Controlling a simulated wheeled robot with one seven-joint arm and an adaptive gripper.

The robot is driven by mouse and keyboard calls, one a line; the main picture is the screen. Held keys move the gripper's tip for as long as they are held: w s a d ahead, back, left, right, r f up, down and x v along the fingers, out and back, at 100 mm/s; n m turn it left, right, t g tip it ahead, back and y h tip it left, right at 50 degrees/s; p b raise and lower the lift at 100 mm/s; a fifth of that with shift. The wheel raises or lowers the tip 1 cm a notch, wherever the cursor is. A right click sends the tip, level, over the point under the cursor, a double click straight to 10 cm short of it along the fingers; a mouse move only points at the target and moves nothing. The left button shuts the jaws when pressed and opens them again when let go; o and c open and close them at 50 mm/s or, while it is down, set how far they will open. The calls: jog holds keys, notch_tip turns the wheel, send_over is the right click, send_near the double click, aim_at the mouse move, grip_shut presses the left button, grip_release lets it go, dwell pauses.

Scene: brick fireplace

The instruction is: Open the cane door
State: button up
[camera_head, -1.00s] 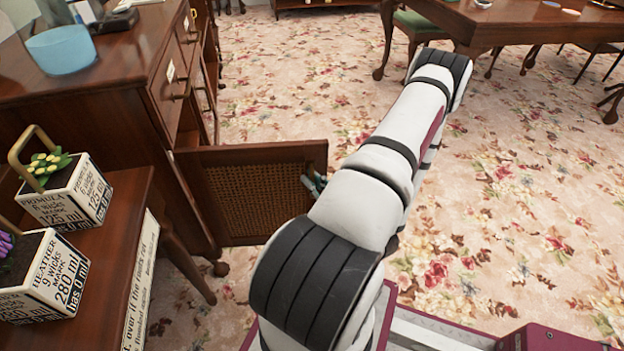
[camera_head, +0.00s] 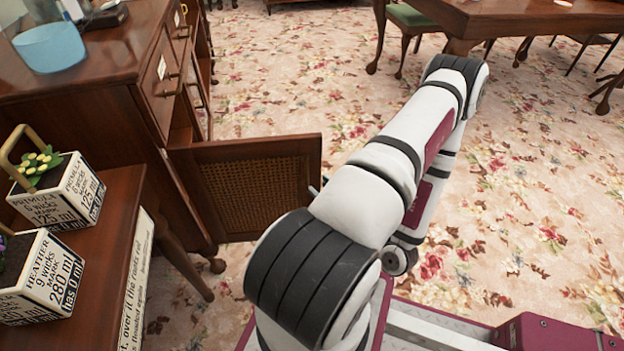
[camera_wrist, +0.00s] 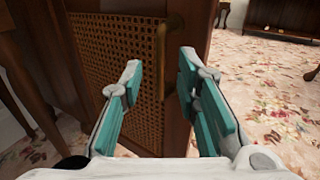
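The cane door (camera_head: 262,185) is a dark wood frame with a woven cane panel. In the head view it stands swung out from the dark wood cabinet (camera_head: 110,120), at a wide angle to its front. In the wrist view the cane panel (camera_wrist: 110,70) is seen close up, with a slim upright handle (camera_wrist: 160,48) on the frame to its right. My gripper (camera_wrist: 160,64) is open, its teal-padded fingers apart with nothing held. It points at the door's edge side. Whether it touches the door is unclear. In the head view my arm hides most of the gripper.
A low wood stand (camera_head: 95,255) with two boxed plants (camera_head: 65,195) is at the left, close to the cabinet. A table (camera_head: 510,20) and chairs stand at the back right. The flowered carpet (camera_head: 520,190) is clear on the right.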

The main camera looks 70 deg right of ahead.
jog(key=v, duration=0.5)
jog(key=shift+s+a, duration=0.1)
jog(key=shift+s, duration=0.05)
dwell(0.3)
